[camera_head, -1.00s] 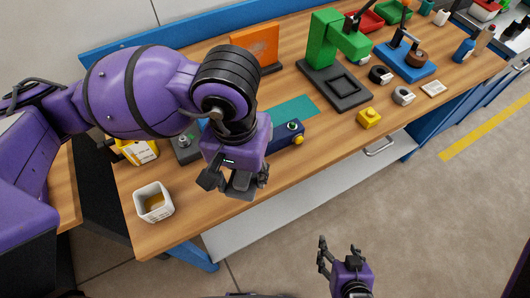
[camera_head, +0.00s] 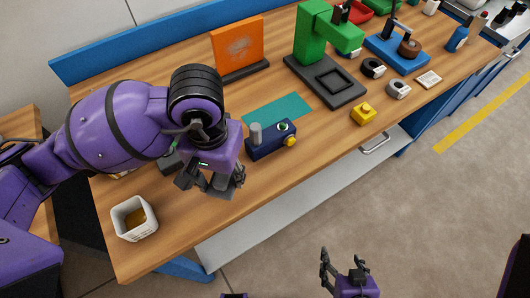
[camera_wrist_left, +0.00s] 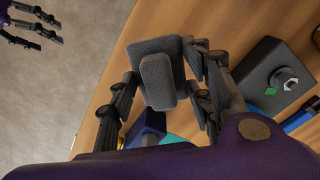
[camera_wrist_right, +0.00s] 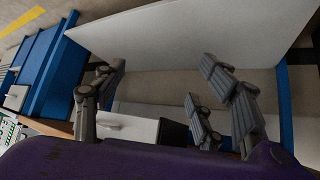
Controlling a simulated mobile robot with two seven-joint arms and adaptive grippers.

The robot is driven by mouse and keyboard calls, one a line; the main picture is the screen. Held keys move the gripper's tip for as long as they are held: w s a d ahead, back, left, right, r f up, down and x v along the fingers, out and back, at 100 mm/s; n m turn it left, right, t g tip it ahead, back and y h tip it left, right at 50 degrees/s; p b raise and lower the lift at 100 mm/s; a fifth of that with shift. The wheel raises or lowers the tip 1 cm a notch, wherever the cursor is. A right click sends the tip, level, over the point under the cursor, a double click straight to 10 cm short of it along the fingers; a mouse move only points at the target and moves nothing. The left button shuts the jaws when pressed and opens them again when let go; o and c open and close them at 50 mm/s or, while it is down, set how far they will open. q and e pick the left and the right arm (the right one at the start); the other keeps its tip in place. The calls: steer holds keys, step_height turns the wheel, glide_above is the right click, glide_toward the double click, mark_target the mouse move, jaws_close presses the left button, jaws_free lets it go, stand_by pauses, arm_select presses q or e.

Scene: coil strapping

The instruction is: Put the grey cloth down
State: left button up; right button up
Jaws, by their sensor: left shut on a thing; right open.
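The grey cloth (camera_wrist_left: 158,78) shows in the left wrist view as a folded, thick grey pad with a raised ridge. My left gripper (camera_wrist_left: 160,85) is shut on it, with fingers on both sides. In the head view, the cloth (camera_head: 222,192) is partly hidden under my left gripper (camera_head: 216,186), over the front part of the wooden table. I cannot tell whether the cloth touches the tabletop. My right gripper (camera_head: 342,264) is open and empty, in front of the table and away from it. It also shows open in the right wrist view (camera_wrist_right: 165,90).
A white cup (camera_head: 133,222) with brown contents stands left of the left gripper. A dark blue box (camera_head: 268,143) with a yellow knob is close on its right. A teal mat (camera_head: 275,110) lies behind. A yellow block (camera_head: 363,113) and a green press (camera_head: 318,35) stand farther right.

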mark_target(223, 181)
arm_select(q)
steer(key=shift+w+a+f, duration=0.25)
steer(key=shift+w+f, duration=0.05)
steer(key=shift+f, duration=0.3)
steer(key=shift+w+a+f, duration=0.1)
steer(key=shift+w+f, duration=0.05)
steer(key=shift+f, duration=1.55)
steer(key=shift+f, duration=0.1)
steer(key=shift+f, duration=0.15)
steer(key=o, duration=1.5)
step_height(223, 181, up, 13)
steer(key=shift+f, duration=0.2)
